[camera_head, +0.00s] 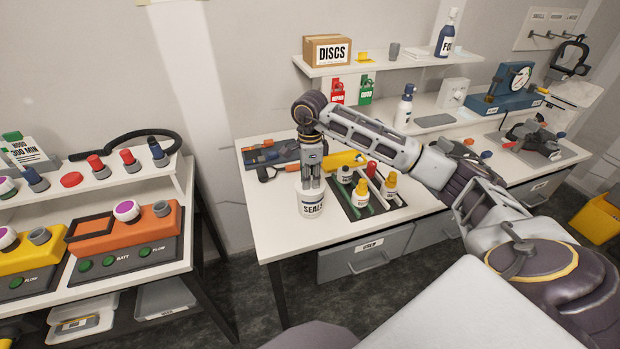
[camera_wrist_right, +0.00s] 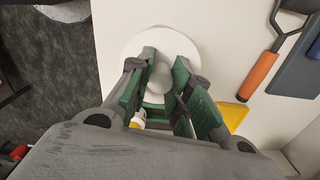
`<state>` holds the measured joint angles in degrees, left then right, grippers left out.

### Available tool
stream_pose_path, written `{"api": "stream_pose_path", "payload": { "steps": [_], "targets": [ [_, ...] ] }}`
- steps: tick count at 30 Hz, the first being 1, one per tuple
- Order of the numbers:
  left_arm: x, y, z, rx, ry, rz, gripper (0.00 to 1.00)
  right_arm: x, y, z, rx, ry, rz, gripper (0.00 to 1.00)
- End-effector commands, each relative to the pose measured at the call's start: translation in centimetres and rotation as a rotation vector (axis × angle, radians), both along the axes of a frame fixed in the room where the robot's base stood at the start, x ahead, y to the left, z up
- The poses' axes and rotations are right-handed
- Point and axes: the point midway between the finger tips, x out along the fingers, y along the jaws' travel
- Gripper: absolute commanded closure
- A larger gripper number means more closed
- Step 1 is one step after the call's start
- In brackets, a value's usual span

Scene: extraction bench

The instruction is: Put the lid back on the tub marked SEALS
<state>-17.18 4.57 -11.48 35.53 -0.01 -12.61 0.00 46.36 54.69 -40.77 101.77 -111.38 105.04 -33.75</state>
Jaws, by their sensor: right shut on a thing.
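The white tub marked SEALS (camera_head: 312,206) stands upright near the left front corner of the middle bench. My right gripper (camera_head: 311,184) points straight down over it, with its fingertips at the tub's top. In the right wrist view, the green-padded fingers (camera_wrist_right: 165,78) are shut on the pale knob of a round white lid (camera_wrist_right: 178,36). The lid is at the tub's mouth and looks roughly centred over it. The fingers hide part of the rim, so I cannot tell whether the lid is fully seated or slightly above. My left gripper is out of view.
A dark rack (camera_head: 367,207) with several small bottles stands close right of the tub. An orange-handled tool (camera_head: 280,171) and a yellow item (camera_head: 343,159) lie behind. The bench's left and front edges are close. A shelf (camera_head: 385,64) holds the DISCS box (camera_head: 327,50).

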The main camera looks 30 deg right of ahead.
Motion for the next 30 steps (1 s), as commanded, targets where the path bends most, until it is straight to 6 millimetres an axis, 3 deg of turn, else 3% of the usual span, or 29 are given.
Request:
{"api": "stream_pose_path", "payload": {
  "steps": [9, 10, 15, 30],
  "targets": [
    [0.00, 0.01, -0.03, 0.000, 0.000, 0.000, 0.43, 0.01, -0.01, 0.01, 0.000, -0.001, 0.000, 1.00],
    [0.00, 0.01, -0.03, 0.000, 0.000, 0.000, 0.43, 0.01, -0.02, 0.01, 0.000, -0.001, 0.000, 0.76],
    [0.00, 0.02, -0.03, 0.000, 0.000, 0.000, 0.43, 0.01, -0.02, 0.01, 0.000, -0.001, 0.000, 0.55],
    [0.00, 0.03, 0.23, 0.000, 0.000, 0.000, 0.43, 0.02, -0.02, 0.44, 0.000, -0.001, 0.000, 0.55]
  ]
}}
